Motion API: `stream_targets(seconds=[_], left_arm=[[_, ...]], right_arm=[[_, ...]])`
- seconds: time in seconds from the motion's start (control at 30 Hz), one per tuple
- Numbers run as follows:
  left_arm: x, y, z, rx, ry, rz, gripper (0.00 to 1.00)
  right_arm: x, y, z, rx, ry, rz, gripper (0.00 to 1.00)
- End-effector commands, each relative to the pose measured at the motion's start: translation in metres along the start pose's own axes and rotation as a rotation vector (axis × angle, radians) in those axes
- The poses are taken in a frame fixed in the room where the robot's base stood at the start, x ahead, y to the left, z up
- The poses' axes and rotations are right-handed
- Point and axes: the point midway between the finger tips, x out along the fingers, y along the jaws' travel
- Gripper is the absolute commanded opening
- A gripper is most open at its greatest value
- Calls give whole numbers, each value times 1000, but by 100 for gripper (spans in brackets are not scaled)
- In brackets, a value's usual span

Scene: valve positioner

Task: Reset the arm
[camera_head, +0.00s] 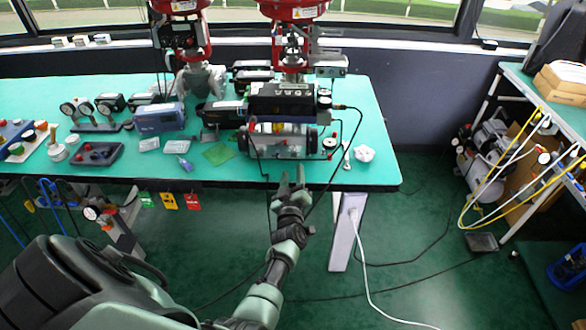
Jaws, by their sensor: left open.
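My left gripper (291,185) is at the front edge of the green-topped table (345,178), fingers pointing up and away from me. Its jaws are open and nothing shows between them. Just beyond it stands the valve positioner assembly (284,138), a grey and black unit with hoses and small round gauges. Two red actuators (292,10) rise behind, cut off by the top of the picture. I cannot make out which part is the arm named in the task. My right gripper is not in view.
A blue box (158,119), gauges (75,108) and a dark tray (95,155) stand on the table's left part. A white knob-like part (364,153) lies right of the assembly. Black hoses hang over the front edge near my gripper. The floor (430,220) to the right is mostly open.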

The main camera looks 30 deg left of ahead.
Motion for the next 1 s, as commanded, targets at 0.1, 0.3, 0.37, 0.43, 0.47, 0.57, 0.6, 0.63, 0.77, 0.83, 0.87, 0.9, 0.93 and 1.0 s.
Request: stream_targets(seconds=[0.1,0.3,0.37,0.43,0.47,0.57,0.6,0.63,0.77,0.83,0.87,0.9,0.93,1.0], left_arm=[[-1,0,0,0,-1,0,41],[0,0,0,0,-1,0,41],[0,0,0,-1,-1,0,41],[0,0,0,-1,-1,0,41],[0,0,0,0,-1,0,41],[-2,1,1,15,-21,13,41],[-4,2,2,31,-43,28,41],[-7,4,3,48,-66,43,41],[-32,16,15,176,-241,138,41],[-58,22,26,271,-369,191,41],[-72,24,31,314,-427,210,41],[-91,26,36,370,-503,233,41],[-107,26,40,413,-559,246,41],[-147,24,47,513,-691,272,41]], right_arm=[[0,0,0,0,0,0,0],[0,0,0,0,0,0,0],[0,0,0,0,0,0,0],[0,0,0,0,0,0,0],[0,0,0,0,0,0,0],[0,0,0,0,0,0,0],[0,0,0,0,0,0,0],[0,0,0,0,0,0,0],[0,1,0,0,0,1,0],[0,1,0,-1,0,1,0],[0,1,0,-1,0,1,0],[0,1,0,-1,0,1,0],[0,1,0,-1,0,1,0],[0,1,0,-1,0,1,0]])
